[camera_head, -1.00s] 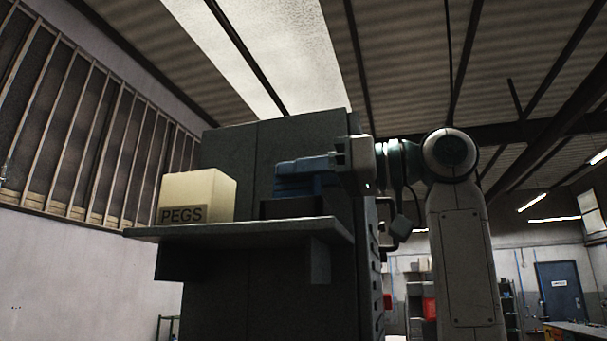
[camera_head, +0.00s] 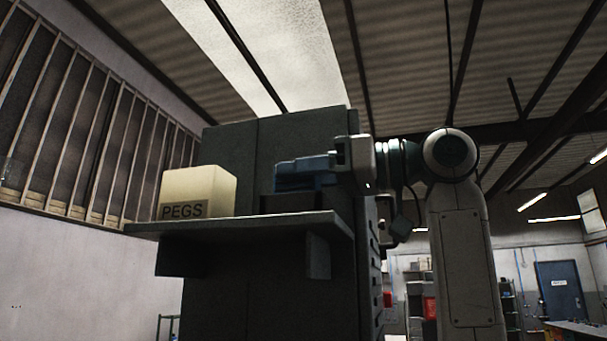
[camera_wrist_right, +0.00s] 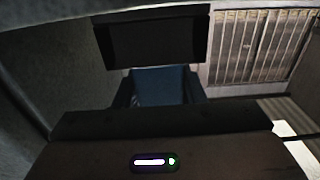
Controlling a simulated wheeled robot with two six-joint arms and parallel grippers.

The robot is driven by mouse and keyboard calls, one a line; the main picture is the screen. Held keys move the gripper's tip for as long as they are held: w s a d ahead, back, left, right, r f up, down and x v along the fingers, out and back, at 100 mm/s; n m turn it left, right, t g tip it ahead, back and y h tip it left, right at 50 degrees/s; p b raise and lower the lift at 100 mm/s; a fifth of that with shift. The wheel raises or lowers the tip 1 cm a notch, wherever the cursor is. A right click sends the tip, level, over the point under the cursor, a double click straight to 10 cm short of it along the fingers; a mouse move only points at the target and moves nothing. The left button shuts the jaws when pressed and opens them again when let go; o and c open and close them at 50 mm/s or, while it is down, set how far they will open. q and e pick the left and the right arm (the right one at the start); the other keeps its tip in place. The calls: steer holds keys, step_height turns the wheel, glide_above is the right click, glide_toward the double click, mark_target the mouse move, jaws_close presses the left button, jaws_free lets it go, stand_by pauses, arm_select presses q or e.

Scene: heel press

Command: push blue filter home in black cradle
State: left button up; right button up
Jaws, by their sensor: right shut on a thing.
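The blue filter (camera_head: 300,182) is at the top of the black cradle (camera_head: 288,204), which stands on a grey shelf. My right gripper (camera_head: 336,160) comes in from the right and is shut on the filter at its right end. In the right wrist view the filter (camera_wrist_right: 160,86) shows between two dark fingers, with the dark cradle (camera_wrist_right: 150,40) right beside it in the picture. How deep the filter sits is hidden by the cradle wall and my gripper. My left gripper is not in view.
A cream box marked PEGS (camera_head: 198,191) stands on the shelf (camera_head: 240,226) left of the cradle. A tall grey cabinet (camera_head: 265,140) rises behind them. The air above the filter and box looks clear.

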stand_by(0.3)
steer(key=o, duration=1.1)
steer(key=shift+c, duration=0.2)
steer(key=shift+d, duration=0.1)
steer(key=shift+s+d+f+b, duration=0.1)
steer(key=shift+d+f+b, duration=0.05)
steer(key=shift+d+b, duration=0.2)
steer(key=b+v, duration=0.4)
steer(key=v, duration=0.6)
steer(key=shift+a, duration=0.1)
